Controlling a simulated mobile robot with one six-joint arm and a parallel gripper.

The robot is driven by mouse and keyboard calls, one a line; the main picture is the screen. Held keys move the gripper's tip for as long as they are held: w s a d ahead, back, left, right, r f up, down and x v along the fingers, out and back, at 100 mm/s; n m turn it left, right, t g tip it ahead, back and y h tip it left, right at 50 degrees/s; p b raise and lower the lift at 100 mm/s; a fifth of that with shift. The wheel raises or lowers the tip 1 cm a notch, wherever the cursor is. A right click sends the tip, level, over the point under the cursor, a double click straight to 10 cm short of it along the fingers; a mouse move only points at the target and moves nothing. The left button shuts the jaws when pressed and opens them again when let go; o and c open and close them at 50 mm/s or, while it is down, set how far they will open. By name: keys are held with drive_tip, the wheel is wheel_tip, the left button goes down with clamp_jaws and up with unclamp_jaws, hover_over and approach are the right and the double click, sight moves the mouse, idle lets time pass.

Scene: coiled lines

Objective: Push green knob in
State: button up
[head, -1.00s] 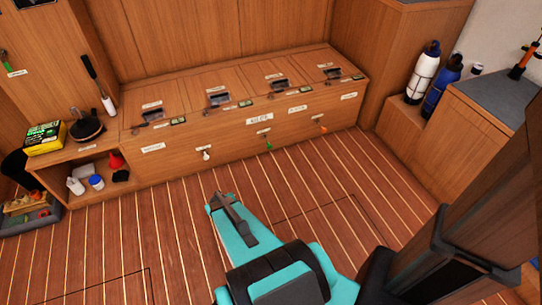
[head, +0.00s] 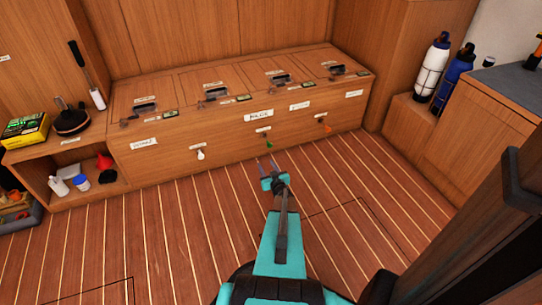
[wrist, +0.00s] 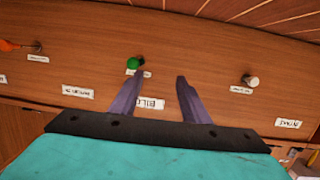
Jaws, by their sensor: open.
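The green knob (head: 269,144) sticks out of the front of the long wooden bench, under a white label. In the wrist view, which shows the bench front upside down, the green knob (wrist: 134,63) is just beyond the tip of the left finger. My gripper (head: 271,170) is open and empty, with its fingers pointing at the bench front below the knob. In the wrist view the gripper (wrist: 160,77) has a clear gap between its fingers, and the knob is not between them. I cannot tell if a finger touches the knob.
A white knob (head: 201,154) and an orange knob (head: 327,128) sit on the same bench front, either side. An open shelf (head: 62,160) with bottles stands at the left. Bottles (head: 432,66) stand at the right. The striped floor before the bench is mostly clear.

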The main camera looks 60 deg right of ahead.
sight(270, 146)
drive_tip(key=s+d+t+b, duration=0.2)
drive_tip(key=s+d+b, duration=0.1)
drive_tip(key=s+d, duration=0.2)
drive_tip(key=shift+s+f+n+h, duration=0.3)
drive_tip(key=shift+w, duration=0.15)
drive_tip(key=b+x, duration=0.5)
drive_tip(key=x, duration=0.7)
drive_tip(key=shift+w+d+f, duration=0.1)
drive_tip(key=shift+f, duration=0.05)
drive_tip(key=shift+w+d, duration=0.4)
drive_tip(key=shift+w, duration=0.1)
drive_tip(key=shift+r, duration=0.2)
clamp_jaws()
